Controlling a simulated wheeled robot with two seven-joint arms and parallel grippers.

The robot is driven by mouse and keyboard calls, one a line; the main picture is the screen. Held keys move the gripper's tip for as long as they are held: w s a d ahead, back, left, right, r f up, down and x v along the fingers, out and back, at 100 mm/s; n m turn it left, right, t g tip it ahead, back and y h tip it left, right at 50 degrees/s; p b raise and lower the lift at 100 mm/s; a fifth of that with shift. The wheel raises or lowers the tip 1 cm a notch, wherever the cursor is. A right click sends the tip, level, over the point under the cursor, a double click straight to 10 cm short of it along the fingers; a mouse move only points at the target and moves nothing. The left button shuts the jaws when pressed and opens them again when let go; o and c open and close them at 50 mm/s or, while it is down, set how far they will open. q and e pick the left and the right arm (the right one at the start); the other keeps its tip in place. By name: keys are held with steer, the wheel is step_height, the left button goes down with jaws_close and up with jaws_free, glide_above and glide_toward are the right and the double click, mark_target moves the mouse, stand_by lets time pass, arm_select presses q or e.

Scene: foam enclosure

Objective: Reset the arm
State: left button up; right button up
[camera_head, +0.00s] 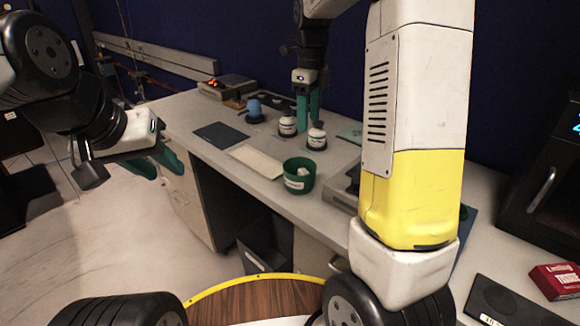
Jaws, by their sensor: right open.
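My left gripper (157,165) is off the left end of the long bench (205,116), over the floor. Its two teal fingers show apart, with nothing between them. My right gripper (307,108) points down over the back of the bench, its teal fingers open and straight.
A green tub (299,176) stands at the bench's front edge. A red tissue box (556,281) is at right. My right arm hides part of the bench.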

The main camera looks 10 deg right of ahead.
steer(key=s+r+n+t, duration=0.1)
steer(key=s+n+t, duration=0.1)
steer(key=s+n, duration=0.6)
steer(key=s+a+r+n+t+y, duration=0.1)
steer(key=s+n+t, duration=0.1)
steer(key=s+n, duration=0.6)
steer(key=s+a+r+n+t+y, duration=0.1)
steer(key=s+n+t, duration=0.1)
steer(key=s+n, duration=0.6)
steer(key=shift+a+r+n, duration=0.25)
steer(key=shift+r+n, duration=0.15)
steer(key=shift+n, duration=0.7)
